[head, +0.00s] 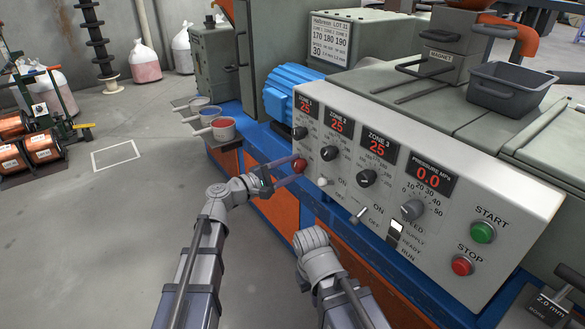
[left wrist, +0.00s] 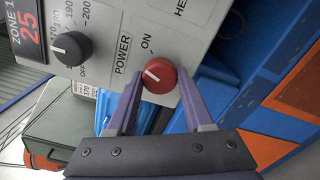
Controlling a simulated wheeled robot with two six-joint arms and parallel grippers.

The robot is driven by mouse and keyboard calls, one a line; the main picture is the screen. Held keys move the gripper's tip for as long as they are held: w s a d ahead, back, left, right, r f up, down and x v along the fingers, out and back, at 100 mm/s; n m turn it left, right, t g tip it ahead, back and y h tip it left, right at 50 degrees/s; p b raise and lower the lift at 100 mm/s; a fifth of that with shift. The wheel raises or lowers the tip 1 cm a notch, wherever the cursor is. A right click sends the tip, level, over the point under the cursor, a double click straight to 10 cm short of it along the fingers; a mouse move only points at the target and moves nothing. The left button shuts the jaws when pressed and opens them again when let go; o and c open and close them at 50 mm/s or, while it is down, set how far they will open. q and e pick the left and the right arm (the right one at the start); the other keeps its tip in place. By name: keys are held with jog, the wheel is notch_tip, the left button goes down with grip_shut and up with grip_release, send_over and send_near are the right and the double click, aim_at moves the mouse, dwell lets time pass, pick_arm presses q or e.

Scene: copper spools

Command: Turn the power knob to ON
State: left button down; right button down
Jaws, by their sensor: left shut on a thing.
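In the head view the knob (head: 300,166) is at the panel's left end, partly covered by the fingers. My left gripper (head: 284,171) is shut on it, with one purple finger on each side in the left wrist view (left wrist: 157,95). My right arm's wrist shows low in the middle of the head view, but its fingers are hidden.
The panel carries black zone knobs (head: 329,153), a grey speed knob (head: 412,210), a toggle switch (head: 359,215), a green START button (head: 482,232) and a red STOP button (head: 462,265). Small pans (head: 223,128) stick out at the left.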

pick_arm(q)
jog(key=m, duration=0.4)
jog(key=shift+m, duration=0.4)
dwell(0.4)
jog(key=shift+c, duration=1.4)
grip_release()
jog(key=v, duration=0.7)
jog(key=shift+s+a, duration=0.25)
jog(key=shift+a, duration=0.05)
